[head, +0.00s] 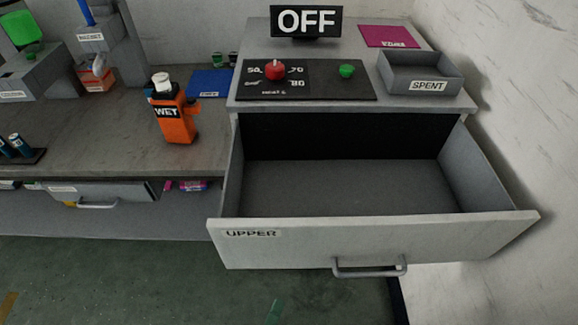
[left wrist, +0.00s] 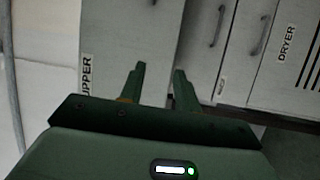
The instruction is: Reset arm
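My left gripper shows in the left wrist view (left wrist: 159,70). Its two green fingers stand apart with nothing visible between them. In the left wrist view a panel labelled UPPER (left wrist: 86,75) lies sideways left of the fingers. My right gripper is in neither view.
An orange WET bottle (head: 175,115) stands on the bench. The cabinet top holds an OFF sign (head: 307,21), a black panel with red and green knobs (head: 310,80) and a SPENT tray (head: 420,73). A wall bounds the right. Left of the drawer, green floor is clear.

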